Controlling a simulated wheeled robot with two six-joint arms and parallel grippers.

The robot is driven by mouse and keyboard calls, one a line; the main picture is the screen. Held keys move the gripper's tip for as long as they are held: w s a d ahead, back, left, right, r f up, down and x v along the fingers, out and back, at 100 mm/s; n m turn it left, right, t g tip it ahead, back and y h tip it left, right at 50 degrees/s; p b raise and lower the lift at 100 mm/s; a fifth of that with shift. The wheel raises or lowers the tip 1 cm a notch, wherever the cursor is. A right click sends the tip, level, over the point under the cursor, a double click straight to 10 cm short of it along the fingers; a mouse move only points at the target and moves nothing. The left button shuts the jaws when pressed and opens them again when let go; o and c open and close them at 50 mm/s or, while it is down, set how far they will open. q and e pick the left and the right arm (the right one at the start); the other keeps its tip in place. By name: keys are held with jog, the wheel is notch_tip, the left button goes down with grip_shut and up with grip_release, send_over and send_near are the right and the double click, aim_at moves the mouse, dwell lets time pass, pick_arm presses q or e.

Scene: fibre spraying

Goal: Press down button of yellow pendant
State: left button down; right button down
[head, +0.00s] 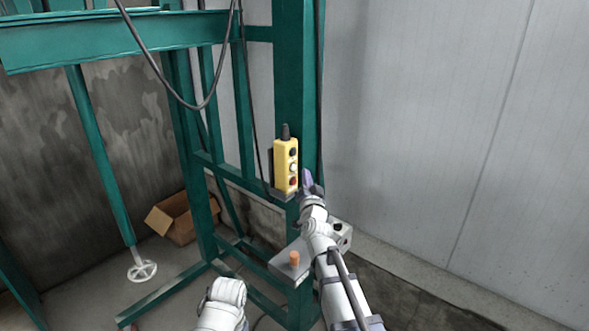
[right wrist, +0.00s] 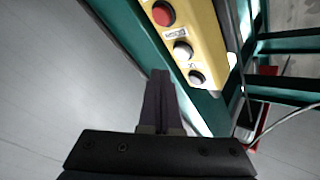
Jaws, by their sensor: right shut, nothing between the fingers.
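The yellow pendant (head: 281,167) stands upright against the green post in the head view. Its face has a dark top button (head: 292,153), a white middle button (head: 293,167) and a red bottom button (head: 293,181). In the right wrist view the pendant (right wrist: 203,28) runs diagonally, with the red button (right wrist: 163,14) uppermost and two paler buttons below it. My right gripper (head: 306,180) is shut and empty, just right of the pendant's lower end. Its closed fingertips (right wrist: 160,77) show left of the lowest button (right wrist: 196,77), apparently not touching the pendant. My left gripper is out of view.
The green post (head: 296,70) and frame stand behind the pendant. A grey box with an orange knob (head: 294,258) sits below, close to my right forearm. An open cardboard box (head: 183,218) lies at left. A pale wall (head: 450,120) fills the right, with free room before it.

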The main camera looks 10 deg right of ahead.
aim_at(296, 167)
jog(key=shift+w+a, duration=0.5)
jog(key=shift+w, duration=0.1)
jog(key=shift+w, duration=0.15)
dwell(1.7)
jog(key=shift+w+a, duration=0.2)
jog(key=shift+a, duration=0.05)
jog(key=shift+w+a, duration=0.4)
jog(key=shift+w, duration=0.1)
dwell(1.0)
jog(key=shift+s, duration=0.1)
dwell(0.5)
jog(key=shift+s+d, duration=0.65)
jog(key=shift+s, duration=0.1)
jog(key=s+d, duration=0.1)
jog(key=s, duration=0.1)
jog(key=s+d, duration=0.2)
dwell(0.3)
